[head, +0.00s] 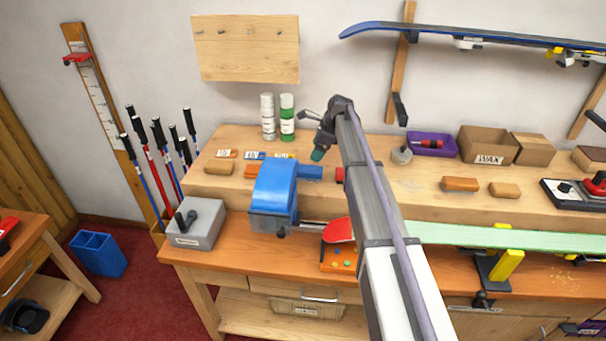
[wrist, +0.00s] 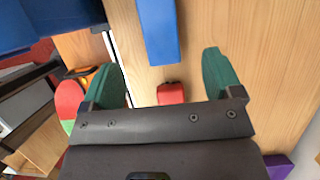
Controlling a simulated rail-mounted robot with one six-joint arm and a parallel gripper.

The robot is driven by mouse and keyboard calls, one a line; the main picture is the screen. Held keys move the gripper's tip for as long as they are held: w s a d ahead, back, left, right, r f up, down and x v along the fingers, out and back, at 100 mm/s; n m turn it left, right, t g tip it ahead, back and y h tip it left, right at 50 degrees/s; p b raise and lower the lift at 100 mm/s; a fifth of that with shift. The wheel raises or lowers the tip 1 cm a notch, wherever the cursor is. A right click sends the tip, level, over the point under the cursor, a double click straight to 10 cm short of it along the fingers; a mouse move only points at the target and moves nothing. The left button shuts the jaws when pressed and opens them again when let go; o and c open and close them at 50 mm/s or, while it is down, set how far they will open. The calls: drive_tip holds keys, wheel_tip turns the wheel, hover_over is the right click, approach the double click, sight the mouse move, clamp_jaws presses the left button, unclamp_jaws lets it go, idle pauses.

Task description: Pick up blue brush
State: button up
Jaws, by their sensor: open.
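A long blue block (head: 311,172), which looks like the blue brush, lies on the raised wooden shelf just right of the big blue machine. In the wrist view the blue block (wrist: 158,32) lies beyond the fingertips, roughly between their lines, with its near end closest to me. No bristles can be made out. My gripper (head: 318,154) hangs above the shelf, just behind and above the block in the head view. In the wrist view my gripper (wrist: 166,80) has its two green fingers spread wide, with nothing held between them.
A small red item (wrist: 170,93) lies between the fingers' lines, near the block. The blue machine (head: 272,190) stands close at left. White and green bottles (head: 287,118) stand behind. A red paddle-shaped item (head: 339,230) lies in front. The shelf right of my arm has free patches.

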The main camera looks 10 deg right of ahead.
sight(306, 168)
drive_tip(key=b+x, duration=0.4)
drive_tip(key=x, duration=0.1)
drive_tip(key=shift+d+f, duration=0.1)
drive_tip(key=shift+f, duration=0.25)
drive_tip(key=shift+a, duration=0.25)
drive_tip(key=b+x, duration=0.4)
drive_tip(key=b, duration=0.1)
drive_tip(key=shift+a+f, duration=0.1)
drive_tip(key=shift+f, duration=0.25)
drive_tip(key=shift+w+a+f, duration=0.1)
drive_tip(key=shift+a+f, duration=0.05)
drive_tip(key=shift+f, duration=0.05)
drive_tip(key=shift+r, duration=0.3)
drive_tip(key=shift+f, duration=0.3)
